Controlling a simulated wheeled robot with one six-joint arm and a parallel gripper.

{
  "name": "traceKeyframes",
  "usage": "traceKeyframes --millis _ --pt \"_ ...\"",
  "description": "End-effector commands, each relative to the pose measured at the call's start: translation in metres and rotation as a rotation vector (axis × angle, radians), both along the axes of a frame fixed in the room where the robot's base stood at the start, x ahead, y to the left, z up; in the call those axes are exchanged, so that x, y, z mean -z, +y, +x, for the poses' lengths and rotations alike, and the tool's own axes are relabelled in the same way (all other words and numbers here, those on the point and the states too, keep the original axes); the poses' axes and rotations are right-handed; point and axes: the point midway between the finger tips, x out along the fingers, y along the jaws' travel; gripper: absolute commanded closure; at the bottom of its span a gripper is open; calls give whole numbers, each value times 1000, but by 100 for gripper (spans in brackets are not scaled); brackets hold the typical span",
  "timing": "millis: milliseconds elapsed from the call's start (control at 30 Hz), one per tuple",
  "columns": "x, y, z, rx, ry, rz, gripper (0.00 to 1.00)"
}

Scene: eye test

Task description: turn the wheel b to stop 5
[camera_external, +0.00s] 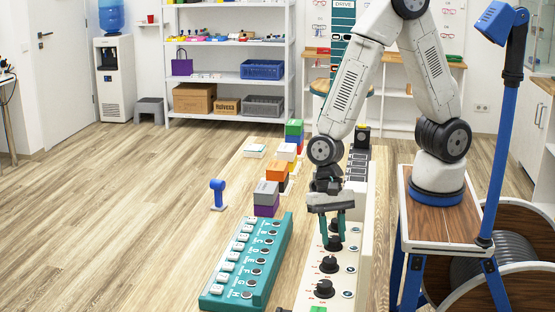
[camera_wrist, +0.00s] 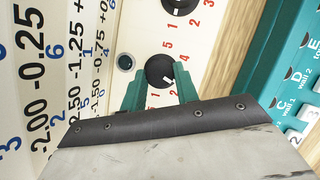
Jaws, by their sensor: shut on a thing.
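My gripper (camera_external: 334,232) is over the cream panel (camera_external: 350,275), its teal fingers reaching down on either side of a black wheel. In the wrist view that wheel (camera_wrist: 160,70) sits between the fingertips, and my gripper (camera_wrist: 158,85) is shut on it. A short white mark shows on the wheel, with small red numbers printed around it. I cannot read the wheel's letter or tell which number the mark points to. More black wheels stand nearer the camera, one (camera_external: 329,264) and another (camera_external: 324,289). A neighbouring wheel (camera_wrist: 180,4) is cut off at the wrist view's top.
A teal box with lettered buttons (camera_external: 247,262) lies left of the panel. Stacked coloured blocks (camera_external: 266,197) stand behind it. In the wrist view, a white board with large printed numbers (camera_wrist: 30,80) is at the left. A blue post (camera_external: 507,130) stands at the right.

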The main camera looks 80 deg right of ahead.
Motion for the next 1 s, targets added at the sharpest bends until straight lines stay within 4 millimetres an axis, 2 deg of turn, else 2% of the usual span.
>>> traceKeyframes --millis 267,1000 --pt "0 2 2 -179 0 1 92" --pt "0 6 4 -880 2 1 92"
